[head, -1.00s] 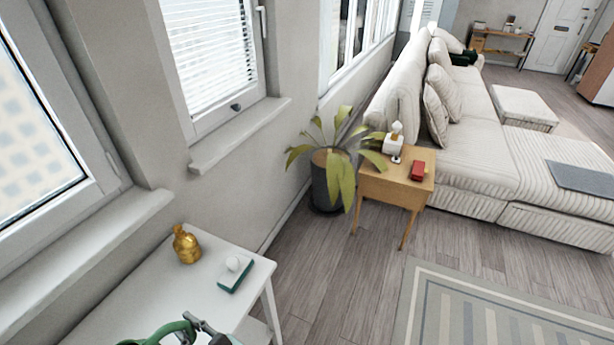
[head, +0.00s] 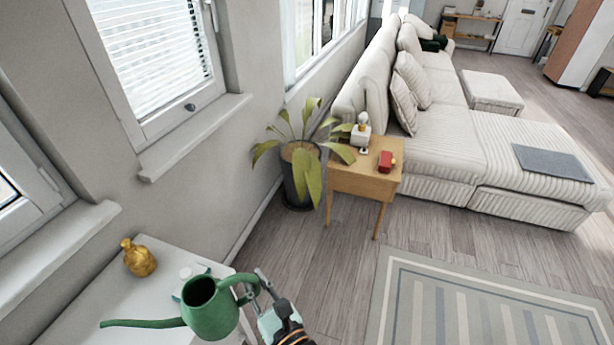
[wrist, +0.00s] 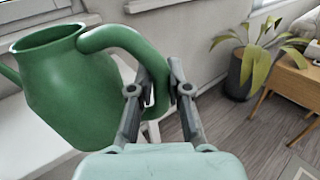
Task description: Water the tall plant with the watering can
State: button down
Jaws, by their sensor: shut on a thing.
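The green watering can (head: 208,312) is in the lower left of the head view, above the white table, with its long spout pointing left. My gripper (head: 262,284) is shut on its handle at the can's right side. In the wrist view the can (wrist: 68,95) fills the left, and the handle passes between the fingers of my gripper (wrist: 160,92). The can looks upright. The plant (head: 302,160), with long yellow-green leaves in a dark pot (head: 297,188), stands on the floor beyond the table. It also shows in the wrist view (wrist: 255,48), apart from the can.
A gold vase (head: 139,258) stands on the white table (head: 95,300); a small dish there is partly hidden by the can. A wooden side table (head: 365,181) stands close right of the plant. Window sills line the left wall. The floor (head: 310,250) between is clear.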

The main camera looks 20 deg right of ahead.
aim_at(254, 276)
jog(key=shift+r, duration=0.1)
notch_tip(254, 276, up, 6)
jog(key=p, duration=0.7)
